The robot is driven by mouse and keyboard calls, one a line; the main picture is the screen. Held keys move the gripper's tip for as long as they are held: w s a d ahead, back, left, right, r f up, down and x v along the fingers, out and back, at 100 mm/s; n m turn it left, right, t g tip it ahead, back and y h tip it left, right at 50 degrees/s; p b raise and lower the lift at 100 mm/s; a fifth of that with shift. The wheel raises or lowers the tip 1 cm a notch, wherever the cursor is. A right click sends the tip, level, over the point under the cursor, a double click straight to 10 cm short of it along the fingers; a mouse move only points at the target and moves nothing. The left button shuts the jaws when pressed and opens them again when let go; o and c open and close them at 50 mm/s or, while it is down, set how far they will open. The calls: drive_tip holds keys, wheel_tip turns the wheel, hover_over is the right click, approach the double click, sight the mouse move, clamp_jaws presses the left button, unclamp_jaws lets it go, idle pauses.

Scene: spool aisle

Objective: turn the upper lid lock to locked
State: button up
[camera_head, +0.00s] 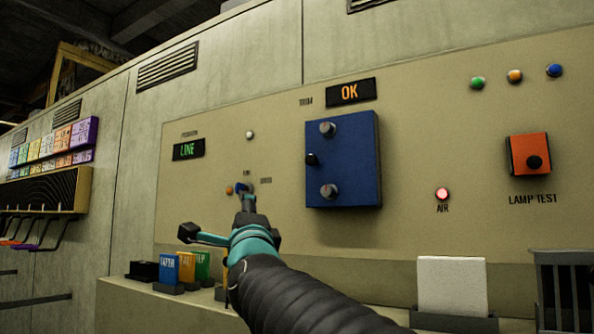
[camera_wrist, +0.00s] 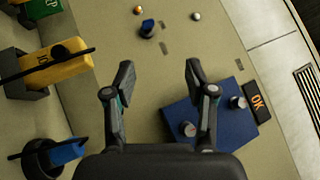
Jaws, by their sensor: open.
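A blue box (camera_head: 348,165) is fixed on the beige panel under the amber OK display. It carries two grey round knobs, an upper one (camera_head: 327,129) and a lower one (camera_head: 328,191). I take these as the lid locks; their locked or unlocked setting is too small to read. My gripper (camera_head: 218,214) is open and empty, left of and below the box. In the wrist view, my gripper (camera_wrist: 160,74) shows its fingers spread. The blue box (camera_wrist: 210,112) lies behind its right finger, with the upper knob (camera_wrist: 238,102) in sight.
A black knob (camera_head: 312,159) sits at the box's left edge. A small blue switch (camera_head: 242,187) is close beyond my gripper. Coloured blocks (camera_head: 168,267) and a white block (camera_head: 451,285) stand along the ledge below. An orange lamp-test box (camera_head: 529,154) is at right.

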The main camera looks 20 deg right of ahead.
drive_tip(key=d+r+m+t+h+b, duration=0.15)
drive_tip(key=d+r+m+h, duration=0.35)
drive_tip(key=m+h, duration=0.5)
drive_tip(key=m+g+h+b, duration=0.2)
drive_tip(key=m+g+h, duration=1)
drive_tip(key=m, duration=1)
approach(324, 129)
drive_tip(key=shift+n, duration=0.3)
drive_tip(key=p+x, duration=0.5)
drive_tip(key=x, duration=0.4)
drive_tip(key=shift+d+r, duration=0.1)
drive_tip(key=shift+d, duration=0.05)
drive_tip(key=shift+c, duration=0.3)
clamp_jaws()
